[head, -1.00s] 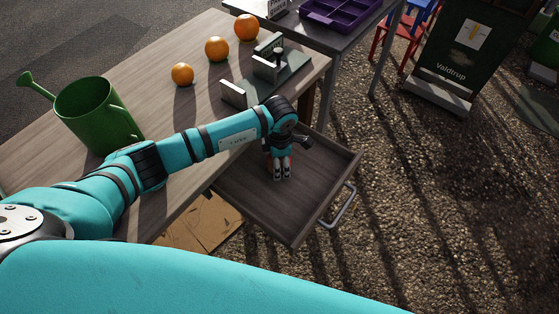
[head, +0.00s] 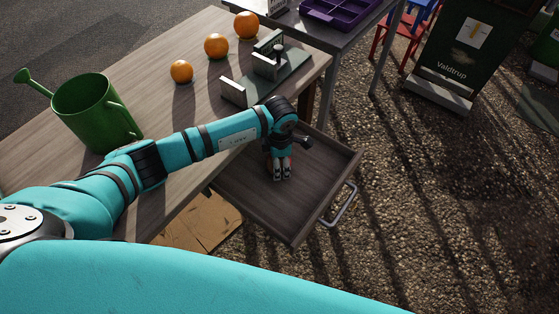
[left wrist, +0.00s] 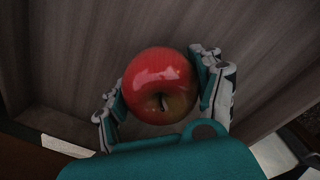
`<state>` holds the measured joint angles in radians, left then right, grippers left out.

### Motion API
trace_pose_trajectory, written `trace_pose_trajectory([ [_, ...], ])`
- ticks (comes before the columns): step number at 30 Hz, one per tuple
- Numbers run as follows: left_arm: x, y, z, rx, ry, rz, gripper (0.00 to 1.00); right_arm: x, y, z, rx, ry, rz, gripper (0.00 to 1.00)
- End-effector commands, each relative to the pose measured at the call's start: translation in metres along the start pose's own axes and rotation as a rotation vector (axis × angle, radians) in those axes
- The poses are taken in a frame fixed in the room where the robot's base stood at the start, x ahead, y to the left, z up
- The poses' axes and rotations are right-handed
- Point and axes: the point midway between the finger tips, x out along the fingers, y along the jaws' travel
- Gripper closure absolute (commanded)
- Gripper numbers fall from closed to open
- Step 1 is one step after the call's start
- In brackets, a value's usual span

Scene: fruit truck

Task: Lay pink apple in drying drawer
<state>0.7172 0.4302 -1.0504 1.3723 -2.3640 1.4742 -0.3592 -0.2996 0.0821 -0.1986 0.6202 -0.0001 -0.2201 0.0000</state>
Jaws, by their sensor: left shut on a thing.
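The pink apple (left wrist: 160,84) is red-pink with a stem, and sits between the fingers of my left gripper (left wrist: 165,90) in the left wrist view. In the head view my left gripper (head: 282,173) points down over the open drying drawer (head: 258,208), inside its outline. There the apple is mostly hidden behind the gripper. The drawer is dark wood with a metal handle (head: 338,206) and its visible floor is bare. I cannot tell whether the apple touches the drawer floor. My right gripper is not in view.
On the table (head: 165,105) stand a green watering can (head: 95,110), several oranges (head: 216,46) and a device on a green base (head: 266,75). A second table holds a purple tray (head: 340,12). A cardboard piece (head: 205,222) lies below the drawer. Gravel lies open to the right.

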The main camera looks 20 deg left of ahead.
Motion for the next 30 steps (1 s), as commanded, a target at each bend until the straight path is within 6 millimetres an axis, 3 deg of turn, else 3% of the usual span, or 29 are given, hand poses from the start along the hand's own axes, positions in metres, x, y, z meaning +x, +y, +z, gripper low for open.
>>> trace_pose_trajectory([
  [30, 0.0070, 0.0002, 0.0001, -0.001, -0.001, 0.001, 0.72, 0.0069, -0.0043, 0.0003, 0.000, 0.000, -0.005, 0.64],
])
